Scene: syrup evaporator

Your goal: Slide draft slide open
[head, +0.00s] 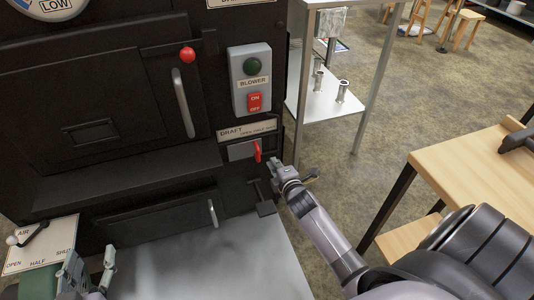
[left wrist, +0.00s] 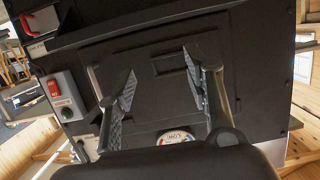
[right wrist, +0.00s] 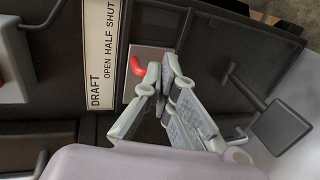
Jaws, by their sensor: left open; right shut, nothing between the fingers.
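The draft slide is a small metal plate (head: 242,150) with a red handle (head: 257,151), under the label reading DRAFT, OPEN HALF SHUT (head: 246,131), on the black evaporator front. In the right wrist view the red handle (right wrist: 137,66) is just beyond the fingertips of my right gripper (right wrist: 153,80). My right gripper (head: 276,164) is shut and empty, to the right of the handle in the head view; I cannot tell if it touches. My left gripper (head: 90,265) is open and empty at the lower left; its fingers also show in the left wrist view (left wrist: 163,75).
A blower switch box (head: 251,80) is above the draft label. A black pedal-like lever (head: 264,198) is below the slide. An air lever plate (head: 40,243) is at the lower left. A metal shelf (head: 325,105) and wooden table (head: 480,165) stand to the right.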

